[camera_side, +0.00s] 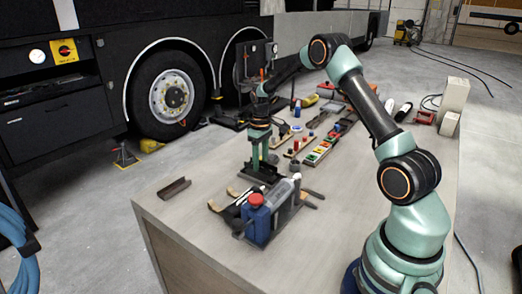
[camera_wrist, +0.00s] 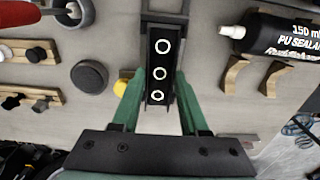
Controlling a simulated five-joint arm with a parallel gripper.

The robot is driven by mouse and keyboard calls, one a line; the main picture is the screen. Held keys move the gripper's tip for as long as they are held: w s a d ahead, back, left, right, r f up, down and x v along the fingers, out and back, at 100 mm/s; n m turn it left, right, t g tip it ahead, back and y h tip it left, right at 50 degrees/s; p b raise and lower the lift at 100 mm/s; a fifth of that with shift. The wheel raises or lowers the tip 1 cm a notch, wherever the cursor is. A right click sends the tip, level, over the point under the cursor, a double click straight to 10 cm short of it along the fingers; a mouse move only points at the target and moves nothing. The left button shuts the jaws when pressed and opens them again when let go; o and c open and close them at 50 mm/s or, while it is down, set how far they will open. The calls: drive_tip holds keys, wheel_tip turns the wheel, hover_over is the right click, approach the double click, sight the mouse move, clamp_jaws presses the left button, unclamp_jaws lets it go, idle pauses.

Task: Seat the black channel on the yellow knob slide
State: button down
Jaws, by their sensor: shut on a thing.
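My gripper (camera_wrist: 160,90) is shut on the black channel (camera_wrist: 159,58), with one green finger on each side of it. The channel is a long dark piece with several pale-rimmed round holes along its middle. In the side view my gripper (camera_side: 260,156) points down at dark parts near the middle of the table, and the channel cannot be told apart from them. A yellow round part (camera_wrist: 121,88), perhaps the yellow knob, shows just left of the left finger in the wrist view, partly hidden. The slide itself cannot be made out.
A black sealant tube (camera_wrist: 275,37) lies on wooden cradles at the right of the wrist view. A dark round disc (camera_wrist: 89,76) and knobbed wooden strips (camera_wrist: 30,98) are at left.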

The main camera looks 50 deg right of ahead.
drive_tip(key=shift+f, duration=0.9)
idle(1.9)
unclamp_jaws()
idle(0.5)
drive_tip(key=shift+r, duration=0.1)
drive_tip(key=shift+r, duration=2.9)
